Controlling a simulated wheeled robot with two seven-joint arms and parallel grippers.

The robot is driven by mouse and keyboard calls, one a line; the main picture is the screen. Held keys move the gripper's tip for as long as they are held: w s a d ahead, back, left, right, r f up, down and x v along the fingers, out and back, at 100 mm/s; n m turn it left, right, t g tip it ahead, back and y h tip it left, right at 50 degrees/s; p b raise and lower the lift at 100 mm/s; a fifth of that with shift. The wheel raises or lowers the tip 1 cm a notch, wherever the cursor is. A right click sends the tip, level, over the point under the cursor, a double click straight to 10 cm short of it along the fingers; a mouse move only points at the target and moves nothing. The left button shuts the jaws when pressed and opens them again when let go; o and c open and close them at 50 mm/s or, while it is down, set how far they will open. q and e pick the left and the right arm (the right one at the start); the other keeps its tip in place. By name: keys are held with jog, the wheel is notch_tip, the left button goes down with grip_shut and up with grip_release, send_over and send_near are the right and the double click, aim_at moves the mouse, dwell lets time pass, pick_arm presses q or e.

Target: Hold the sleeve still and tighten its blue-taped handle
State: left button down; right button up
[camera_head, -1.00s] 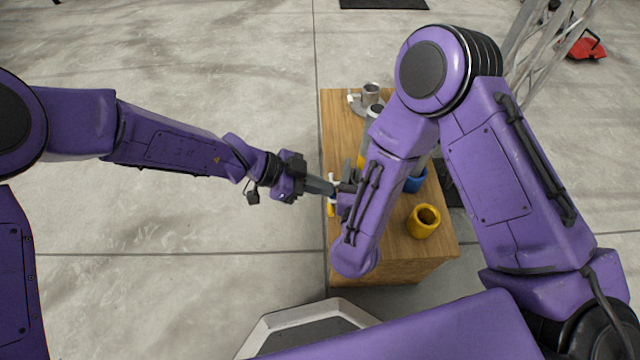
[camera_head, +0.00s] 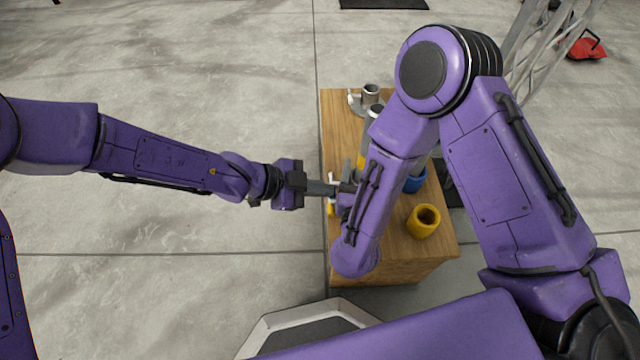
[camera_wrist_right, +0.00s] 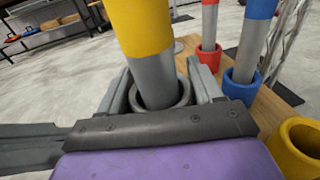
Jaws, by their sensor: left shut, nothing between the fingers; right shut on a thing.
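In the right wrist view, a grey sleeve (camera_wrist_right: 160,98) stands around the base of an upright grey pipe with a yellow band (camera_wrist_right: 143,30). My right gripper (camera_wrist_right: 166,88) is shut on this sleeve, one finger on each side; my own forearm hides it in the head view. My left gripper (camera_head: 334,188) is shut and empty at the table's left edge, beside a small white bar handle with a yellow end (camera_head: 331,208). I cannot tell whether it touches the handle. I cannot make out blue tape on any handle.
My right arm covers the table's middle. The floor to the left is clear.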

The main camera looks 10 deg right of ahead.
pick_arm(q)
notch_tip(320, 180, down, 6)
jog(key=m+t+h, duration=0.2)
jog(key=m+t, duration=0.1)
jog(key=m, duration=0.2)
jog(key=m+t+h, duration=0.3)
jog(key=m, duration=0.2)
jog(key=shift+r+t, duration=0.1)
jog(key=shift+t, duration=0.3)
dwell(0.3)
jog(key=shift+w+f, duration=0.15)
jog(key=shift+f, duration=0.05)
jog(key=shift+w+m+h, duration=0.15)
jog(key=shift+m+h, duration=0.15)
jog(key=shift+w+f+m+h, duration=0.2)
jog(key=shift+w+m+h, duration=0.1)
jog(key=shift+m, duration=0.1)
jog(key=shift+w+d+f, duration=0.1)
jog(key=shift+w, duration=0.05)
jog(key=shift+w+d, duration=0.2)
jog(key=shift+w, duration=0.7)
